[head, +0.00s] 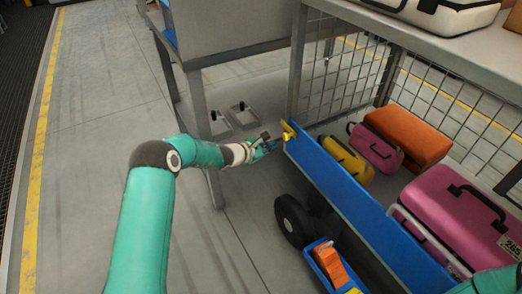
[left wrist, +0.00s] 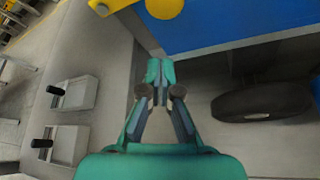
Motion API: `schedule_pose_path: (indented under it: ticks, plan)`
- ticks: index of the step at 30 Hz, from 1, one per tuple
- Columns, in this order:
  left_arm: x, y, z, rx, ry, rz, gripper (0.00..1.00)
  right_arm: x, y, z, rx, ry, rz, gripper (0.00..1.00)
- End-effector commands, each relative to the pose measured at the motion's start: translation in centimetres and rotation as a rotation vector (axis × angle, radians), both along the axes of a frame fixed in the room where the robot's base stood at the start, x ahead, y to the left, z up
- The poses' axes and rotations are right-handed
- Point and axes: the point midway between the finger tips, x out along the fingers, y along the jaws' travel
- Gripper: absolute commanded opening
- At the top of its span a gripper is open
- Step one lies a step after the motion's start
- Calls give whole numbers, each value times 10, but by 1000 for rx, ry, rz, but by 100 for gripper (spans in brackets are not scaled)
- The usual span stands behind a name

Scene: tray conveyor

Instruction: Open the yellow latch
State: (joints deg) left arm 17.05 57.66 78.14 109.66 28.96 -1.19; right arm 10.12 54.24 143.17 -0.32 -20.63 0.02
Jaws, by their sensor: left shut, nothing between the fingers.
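In the left wrist view, a rounded yellow part (left wrist: 165,7) and a smaller one show at the top edge, partly cut off, by the blue panel. My left gripper (head: 272,147) is just left of and a little below the latch in the head view. Its fingers (left wrist: 160,72) are shut with nothing between them. I see no contact with the latch. A teal part of my right arm shows at the bottom right corner; its gripper is out of view.
The cart holds a yellow case (head: 347,157), pink cases (head: 455,210) and an orange case (head: 408,133). A black wheel (head: 290,220) is below the panel. Metal table legs (head: 200,110) stand behind my left arm. The floor at left is clear.

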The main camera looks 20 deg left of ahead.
Motion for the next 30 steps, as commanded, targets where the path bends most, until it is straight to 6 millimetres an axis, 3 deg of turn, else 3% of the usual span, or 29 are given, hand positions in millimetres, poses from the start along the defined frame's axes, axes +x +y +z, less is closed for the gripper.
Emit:
schedule_pose_path:
  ticks: [4, 12, 30]
  plan:
    - [16, -9, -4, 0, -3, 0, 0, 0, 0, -5, 0, 0, 0, 40]
    - [9, -22, 24, 0, -1, 1, 0, 0, 0, -9, 0, 0, 0, 40]
    - [6, -19, 30, -9, 8, 8, 0, 0, 0, -4, 0, 0, 0, 40]
